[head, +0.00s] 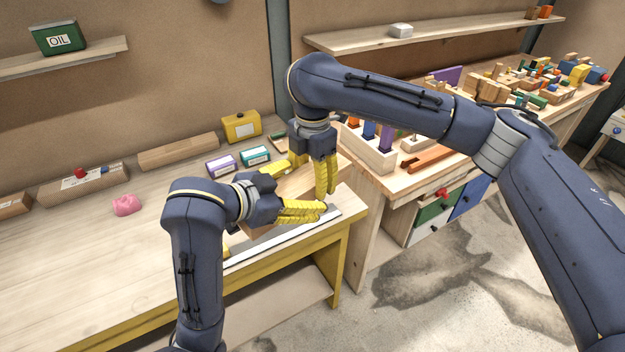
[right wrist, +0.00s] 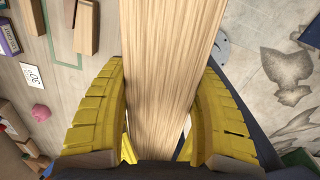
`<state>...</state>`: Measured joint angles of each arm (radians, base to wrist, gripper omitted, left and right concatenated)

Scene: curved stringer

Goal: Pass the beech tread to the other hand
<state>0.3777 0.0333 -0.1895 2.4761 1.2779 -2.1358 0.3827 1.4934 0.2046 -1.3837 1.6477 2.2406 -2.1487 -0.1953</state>
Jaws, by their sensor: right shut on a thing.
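The beech tread (head: 296,184) is a pale wooden board held above the near right end of the workbench. It runs up the middle of the right wrist view (right wrist: 168,60). My right gripper (head: 326,188) comes down from above, and its yellow fingers are shut on the tread, one on each side. My left gripper (head: 300,188) reaches in from the left with its yellow fingers spread, and the tread lies between them. Whether the left fingers touch the tread is hard to see. The arms and fingers hide parts of the tread.
The workbench (head: 120,262) has clear room at its left front. A yellow tin (head: 241,127), small labelled boxes (head: 220,165), a wooden block (head: 179,151) and a pink lump (head: 126,205) stand towards the back. A second bench with toys and blocks (head: 430,156) is at the right.

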